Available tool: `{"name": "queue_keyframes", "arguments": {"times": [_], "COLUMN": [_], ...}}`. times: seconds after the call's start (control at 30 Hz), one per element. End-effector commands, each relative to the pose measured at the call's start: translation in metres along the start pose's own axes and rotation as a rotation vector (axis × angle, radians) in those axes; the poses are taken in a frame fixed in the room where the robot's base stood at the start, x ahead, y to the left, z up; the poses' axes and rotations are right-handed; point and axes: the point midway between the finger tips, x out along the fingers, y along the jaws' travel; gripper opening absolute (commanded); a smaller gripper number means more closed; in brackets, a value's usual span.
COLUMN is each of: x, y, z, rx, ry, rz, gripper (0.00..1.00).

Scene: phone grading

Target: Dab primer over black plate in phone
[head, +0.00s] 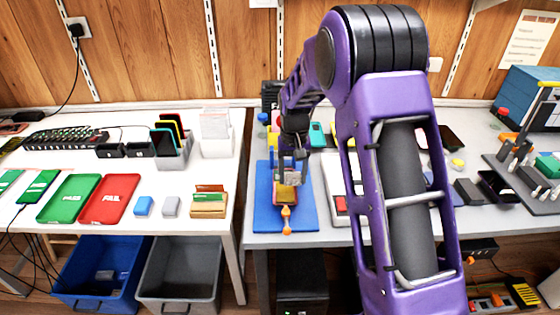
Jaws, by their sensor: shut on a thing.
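My gripper (291,165) points down over the blue mat (264,212) on the right-hand workbench. It is shut on a small tool, mostly hidden by the jaws, so I cannot tell its shape. Just below the jaws, a small opened phone (287,193) sits in a holder on the mat, with red and yellowish parts showing. The black plate inside it is too small to make out. I cannot tell whether the held tool touches the phone. An orange-handled clamp or tool (286,218) lies at the holder's front.
My arm hides much of the right workbench. The left table holds a green tray (69,199), a red FAIL tray (108,200) and a wooden card holder (209,205). Blue (104,274) and grey (181,274) bins stand below. A gap separates the tables.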

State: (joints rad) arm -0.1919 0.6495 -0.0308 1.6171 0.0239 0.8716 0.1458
Motion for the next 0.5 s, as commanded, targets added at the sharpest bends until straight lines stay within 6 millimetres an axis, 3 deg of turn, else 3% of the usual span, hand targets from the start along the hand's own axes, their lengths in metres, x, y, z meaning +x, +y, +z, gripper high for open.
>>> {"name": "queue_keyframes", "arguments": {"times": [0.5], "x": [-0.049], "y": [0.006], "z": [0.003], "rx": [0.001], "ry": [-0.004], "rz": [0.0], "gripper": [0.09]}}
